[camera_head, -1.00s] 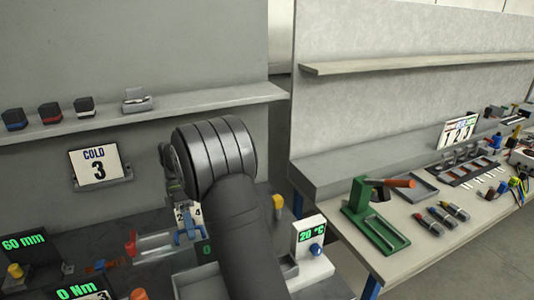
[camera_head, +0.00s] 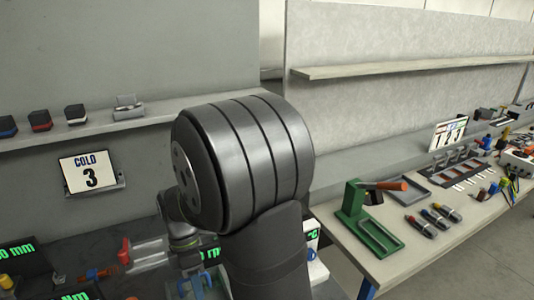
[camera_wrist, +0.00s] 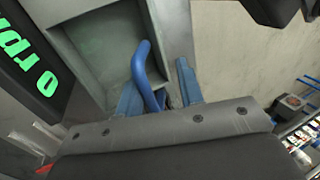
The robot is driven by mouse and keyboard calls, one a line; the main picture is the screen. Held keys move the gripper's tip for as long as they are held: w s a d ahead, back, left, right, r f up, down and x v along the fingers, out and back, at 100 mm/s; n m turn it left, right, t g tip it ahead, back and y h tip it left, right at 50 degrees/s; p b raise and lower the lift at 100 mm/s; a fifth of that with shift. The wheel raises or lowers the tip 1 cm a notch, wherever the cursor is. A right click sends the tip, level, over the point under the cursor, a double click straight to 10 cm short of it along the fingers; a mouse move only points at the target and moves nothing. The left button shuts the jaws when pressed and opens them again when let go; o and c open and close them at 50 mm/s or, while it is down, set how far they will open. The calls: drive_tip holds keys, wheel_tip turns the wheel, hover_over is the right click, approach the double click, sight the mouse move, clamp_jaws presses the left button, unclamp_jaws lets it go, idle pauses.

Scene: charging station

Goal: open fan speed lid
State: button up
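The fan speed unit shows in the wrist view as a black display (camera_wrist: 28,62) with green "0 rpm" digits beside a grey recessed housing (camera_wrist: 92,62). A dark blue curved bar (camera_wrist: 147,72) rises in front of this housing. My gripper (camera_wrist: 160,90) has its two light blue fingers apart, one on each side of the bar. Contact between fingers and bar cannot be told. I cannot make out the lid as a separate part. In the head view my arm hides most of the unit; part of the green "rpm" text (camera_head: 210,254) shows.
A red-handled part (camera_head: 125,251) stands left of my arm. A green stand (camera_head: 360,220) and several tools occupy the right bench.

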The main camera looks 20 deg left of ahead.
drive_tip(key=shift+s+d+f+t+y, duration=0.45)
drive_tip(key=shift+f+t+y, duration=0.15)
drive_tip(key=shift+f, duration=0.1)
wheel_tip(320, 180, up, 27)
drive_tip(key=w+a+t+y, duration=0.2)
drive_tip(key=w+a, duration=0.1)
drive_tip(key=w+d+m+t+y, duration=0.1)
drive_tip(key=w+d+m+t, duration=0.1)
drive_tip(key=w+d+m, duration=0.4)
drive_tip(key=w+d+r+m+t+y, duration=0.1)
drive_tip(key=w+d+m, duration=0.5)
drive_tip(key=w, duration=0.6)
drive_tip(key=shift+w+d+m+t+y, duration=0.3)
drive_tip(key=shift+w+d+m+t, duration=0.1)
drive_tip(key=shift+m+t, duration=0.45)
drive_tip(key=shift+c, duration=0.2)
